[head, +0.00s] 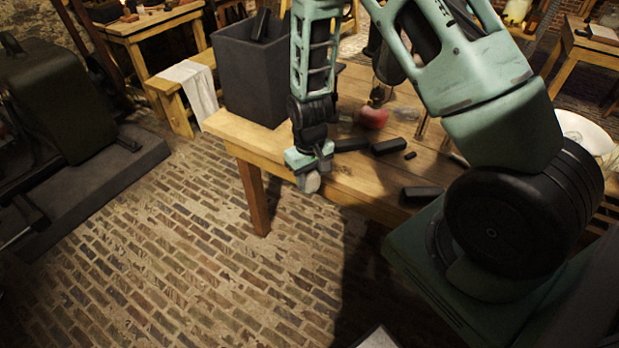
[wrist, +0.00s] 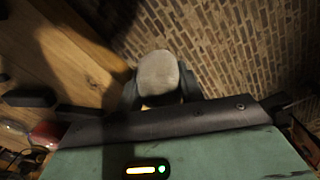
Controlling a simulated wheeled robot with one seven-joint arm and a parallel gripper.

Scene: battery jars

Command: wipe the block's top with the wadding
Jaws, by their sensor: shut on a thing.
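My gripper (head: 308,172) is shut on a pale grey, rounded wad, the wadding (head: 312,183). It hangs at the table's front edge, with brick floor behind it in the picture. In the wrist view the wadding (wrist: 158,72) sits between the two dark fingers of my gripper (wrist: 160,92). Several dark blocks lie on the wooden table: one (head: 389,146) right of my gripper, one (head: 351,144) just behind it, and one (head: 421,193) nearer the right front. I cannot tell which is the task's block. The wadding touches none of them.
The wooden table (head: 232,132) also carries a tall dark grey bin (head: 245,85) at left and a red round thing (head: 373,117) behind the blocks. A white cloth (head: 192,88) hangs over a bench. Open brick floor (head: 190,250) lies in front.

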